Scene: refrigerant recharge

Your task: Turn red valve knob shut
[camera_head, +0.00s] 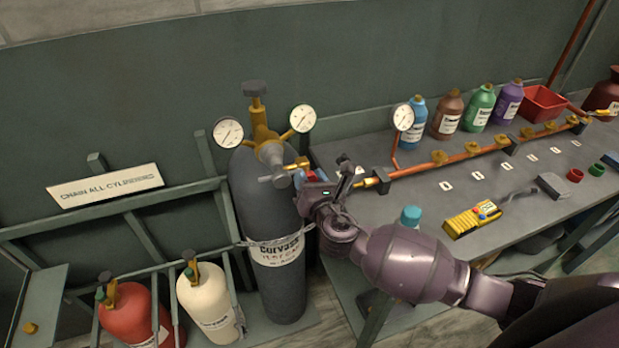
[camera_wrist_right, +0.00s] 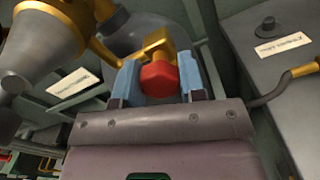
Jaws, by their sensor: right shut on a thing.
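The red valve knob (camera_wrist_right: 160,78) sits on a brass valve stem (camera_wrist_right: 156,45) in the right wrist view. My right gripper (camera_wrist_right: 160,84) has its two blue-padded fingers on either side of the knob and is shut on it. In the head view my right gripper (camera_head: 312,178) is at the brass valve and regulator (camera_head: 268,150) on top of the tall grey cylinder (camera_head: 268,215). The knob is mostly hidden there by the gripper. My left gripper is not in view.
Two gauges (camera_head: 228,132) stand out from the regulator. A workbench (camera_head: 400,215) to the right carries a copper manifold (camera_head: 470,152), several bottles (camera_head: 448,115) and a yellow meter (camera_head: 472,220). A red cylinder (camera_head: 135,318) and a cream cylinder (camera_head: 207,300) stand at lower left. A chain crosses the grey cylinder.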

